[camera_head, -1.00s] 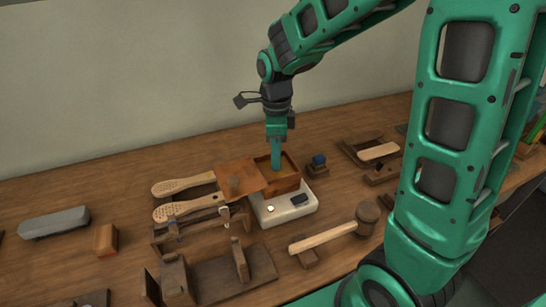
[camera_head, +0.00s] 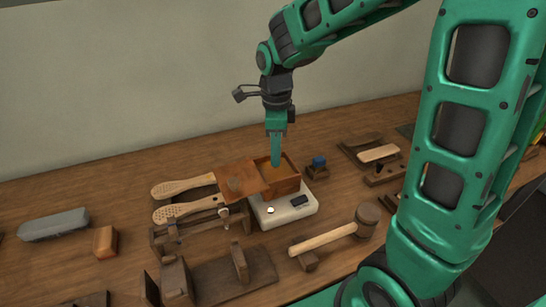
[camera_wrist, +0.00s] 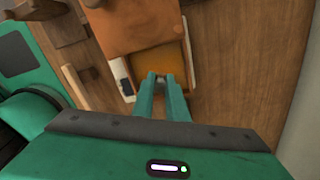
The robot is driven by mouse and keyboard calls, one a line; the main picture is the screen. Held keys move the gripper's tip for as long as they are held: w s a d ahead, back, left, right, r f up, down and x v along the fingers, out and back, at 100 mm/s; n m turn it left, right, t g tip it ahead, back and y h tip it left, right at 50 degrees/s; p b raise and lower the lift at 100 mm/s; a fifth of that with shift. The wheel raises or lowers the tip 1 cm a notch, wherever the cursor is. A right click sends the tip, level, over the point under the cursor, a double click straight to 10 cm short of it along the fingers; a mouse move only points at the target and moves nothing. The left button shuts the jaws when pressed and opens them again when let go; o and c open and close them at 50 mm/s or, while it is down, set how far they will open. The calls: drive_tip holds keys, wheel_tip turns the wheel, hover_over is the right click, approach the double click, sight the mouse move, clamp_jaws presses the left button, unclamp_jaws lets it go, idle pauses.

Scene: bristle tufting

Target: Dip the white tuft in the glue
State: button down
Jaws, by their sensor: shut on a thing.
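My gripper (camera_head: 276,164) points straight down over the open wooden glue box (camera_head: 286,186), with its fingertips at the box's mouth. In the wrist view the fingers (camera_wrist: 162,76) are close together over the amber-brown inside of the box (camera_wrist: 172,62). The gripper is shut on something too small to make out. The white tuft itself cannot be made out in either view. Whether the fingertips or what they hold touch the glue cannot be told.
The box stands on a white base unit (camera_head: 290,218), its brown lid (camera_head: 240,178) swung out left. Two perforated wooden brush bodies (camera_head: 185,208) lie left. A mallet (camera_head: 330,237) lies in front, a small blue-topped block (camera_head: 318,165) right.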

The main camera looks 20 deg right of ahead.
drive_tip(key=shift+r, duration=2.75)
